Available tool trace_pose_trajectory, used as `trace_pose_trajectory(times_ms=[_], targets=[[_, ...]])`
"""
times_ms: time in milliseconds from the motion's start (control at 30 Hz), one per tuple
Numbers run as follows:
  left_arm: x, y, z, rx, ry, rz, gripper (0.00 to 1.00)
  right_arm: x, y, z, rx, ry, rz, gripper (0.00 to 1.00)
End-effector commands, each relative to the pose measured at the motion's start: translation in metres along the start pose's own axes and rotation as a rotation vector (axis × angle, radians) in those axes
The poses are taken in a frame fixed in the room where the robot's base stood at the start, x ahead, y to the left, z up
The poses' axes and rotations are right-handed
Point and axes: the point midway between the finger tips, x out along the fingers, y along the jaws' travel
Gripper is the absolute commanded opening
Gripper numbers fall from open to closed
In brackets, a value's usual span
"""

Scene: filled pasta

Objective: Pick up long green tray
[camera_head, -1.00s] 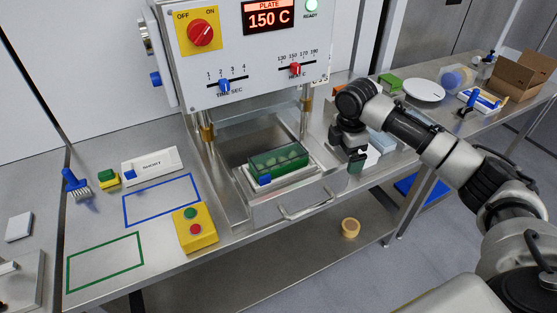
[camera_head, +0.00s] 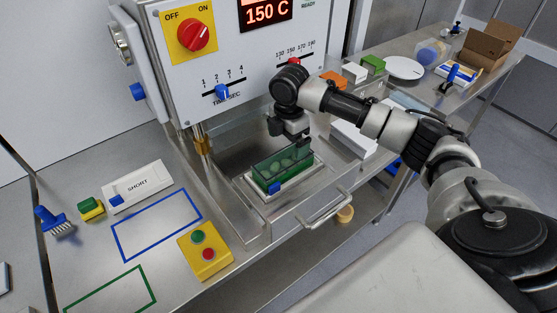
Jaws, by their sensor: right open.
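The long green tray (camera_head: 283,172) is see-through green with several pale round pieces inside. It sits on a white base with a blue block (camera_head: 274,188) at its front left, in the pulled-out drawer of the press. My right gripper (camera_head: 289,140) points down just above and behind the tray's far side. Its fingers are apart, and I see nothing held. I cannot tell whether a finger touches the tray. My left gripper is not in view.
The press panel (camera_head: 240,60) stands close behind the gripper. The drawer handle (camera_head: 325,208) sticks out in front. A yellow button box (camera_head: 204,250) and a white block marked SHORT (camera_head: 138,186) lie to the left. Blue (camera_head: 157,225) and green outlines mark bare counter.

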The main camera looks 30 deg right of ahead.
Motion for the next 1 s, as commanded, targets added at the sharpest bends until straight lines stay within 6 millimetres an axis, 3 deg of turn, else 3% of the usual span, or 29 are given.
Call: trace_pose_trajectory(times_ms=[233, 433, 600, 867, 1000], targets=[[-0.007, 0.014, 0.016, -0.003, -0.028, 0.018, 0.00, 0.022, 0.000, -0.001, 0.000, 0.001, 0.000, 1.00], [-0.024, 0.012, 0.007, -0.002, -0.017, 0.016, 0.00, 0.047, 0.000, -0.009, 0.000, 0.001, -0.003, 1.00], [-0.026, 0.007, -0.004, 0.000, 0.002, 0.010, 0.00, 0.069, 0.001, -0.008, 0.001, 0.000, 0.000, 1.00], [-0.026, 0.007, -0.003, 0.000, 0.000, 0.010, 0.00, 0.073, 0.001, -0.008, -0.001, 0.000, 0.002, 1.00], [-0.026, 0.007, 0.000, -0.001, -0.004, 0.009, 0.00, 0.072, 0.001, -0.008, 0.000, 0.000, 0.002, 0.80]])
